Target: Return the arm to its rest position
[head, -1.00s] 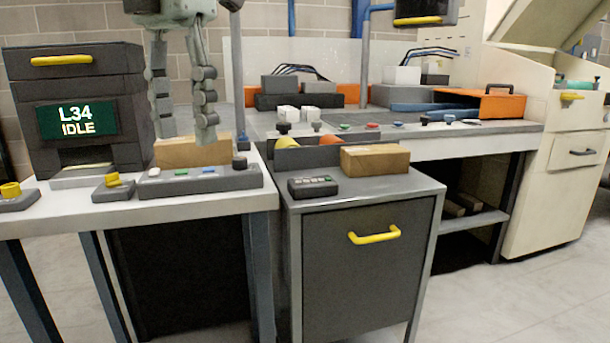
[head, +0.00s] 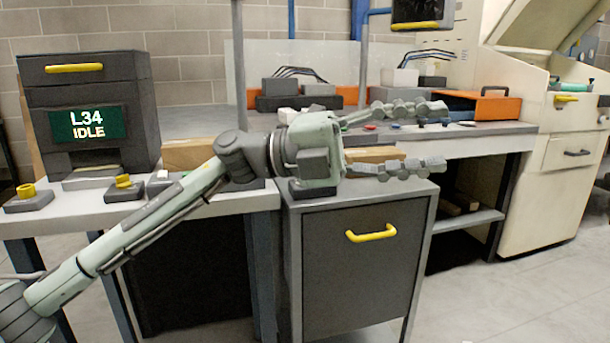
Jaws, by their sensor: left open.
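My left gripper (head: 432,137) is open and empty in the head view. Its arm comes in from the lower left, and the two fingers point to the right, spread apart one above the other. The gripper shows in front of the dark grey cabinet's top (head: 415,190). A cardboard-coloured box (head: 372,154) shows between the fingers, partly hidden behind the gripper. I cannot tell that anything is touched. My right gripper is not in view.
The machine with the "L34 IDLE" screen (head: 86,124) stands on the white table (head: 60,221) at left. A second brown box (head: 190,153) is partly behind my arm. The cabinet has a yellow handle (head: 371,233). An orange case (head: 490,106) lies on the rear bench. Floor is clear at lower right.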

